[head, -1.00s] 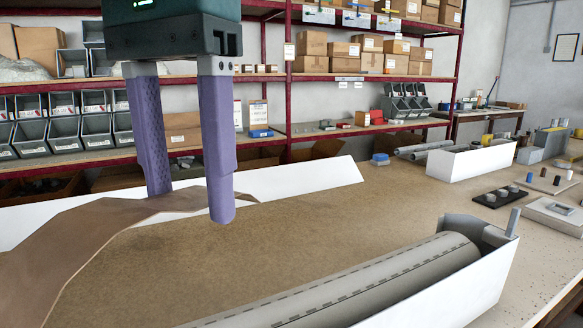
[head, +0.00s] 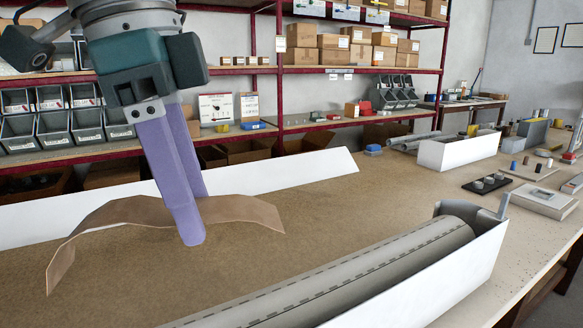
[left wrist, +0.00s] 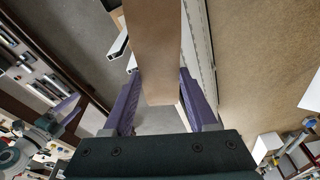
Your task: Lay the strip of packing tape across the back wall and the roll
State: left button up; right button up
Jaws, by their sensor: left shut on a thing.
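My left gripper (head: 195,216) is shut on a brown strip of packing tape (head: 240,208). The strip arches to both sides of the fingers, its left end drooping, above the bench and in front of a long low white panel (head: 285,178). A grey roll (head: 375,265) lies in a white-walled housing (head: 455,270) nearer to me, apart from the strip. I cannot tell which white part is the back wall. In the left wrist view the tape (left wrist: 157,60) runs between the purple fingers. A purple-fingered gripper, seemingly my right (left wrist: 66,104), shows small at the left edge there.
The bench (head: 330,218) is bare between the panel and the housing. A grey end piece (head: 470,209) closes the housing's far end. A second white housing (head: 460,150), a black tray (head: 490,186) and small parts stand at the right. Shelves with bins and boxes stand behind.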

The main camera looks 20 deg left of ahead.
pick_arm(q)
jog(key=m, duration=0.2)
jog(key=a+f+m+h, duration=0.1)
jog(key=m, duration=0.1)
jog(key=shift+w+g, duration=0.15)
jog(key=shift+g, duration=0.15)
jog(key=m, duration=0.2)
jog(key=f+m+g+h+p, duration=0.1)
jog(key=m, duration=0.1)
jog(key=shift+a, duration=0.3)
jog(key=m+g, duration=0.1)
jog(key=m, duration=0.1)
jog(key=a+f+m+g, duration=0.1)
jog(key=m, duration=0.1)
jog(key=f+m+p, duration=0.1)
jog(key=m, duration=0.1)
jog(key=shift+a+g, duration=0.25)
jog(key=shift+g, duration=0.15)
jog(key=shift+m, duration=0.4)
notch_tip(320, 180, down, 13)
jog(key=b, duration=1)
jog(key=shift+a+b, duration=0.1)
jog(key=shift+b, duration=0.25)
jog(key=shift+f+b, duration=0.45)
jog(key=shift+f, duration=0.3)
jog(key=shift+f, duration=0.4)
